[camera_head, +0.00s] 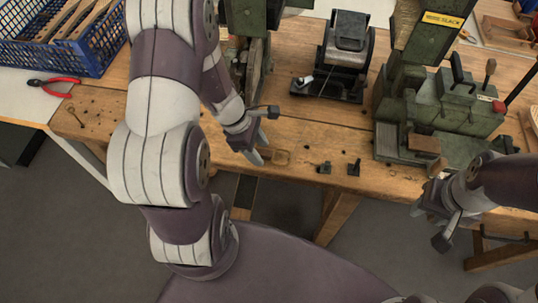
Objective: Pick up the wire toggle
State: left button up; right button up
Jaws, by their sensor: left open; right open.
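I cannot tell for certain which small part is the wire toggle. Two small dark pieces stand near the front edge of the wooden bench: a left dark piece (324,167) and a right dark piece (354,168). A small tan square piece (281,157) lies left of them, close to my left gripper. My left gripper (264,135) is open and empty, low over the front of the bench, left of the dark pieces. My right gripper (429,226) is open and empty, in front of the bench's edge at the right.
A green machine (455,105) stands on the bench at the right, with a black device (345,55) at the back middle. A blue crate (95,50), red-handled pliers (58,81) and a thin looped part (75,116) are at the left. The bench (320,130) has free room in the middle.

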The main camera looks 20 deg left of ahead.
pick_arm(q)
grip_shut()
jog(key=shift+r, duration=0.15)
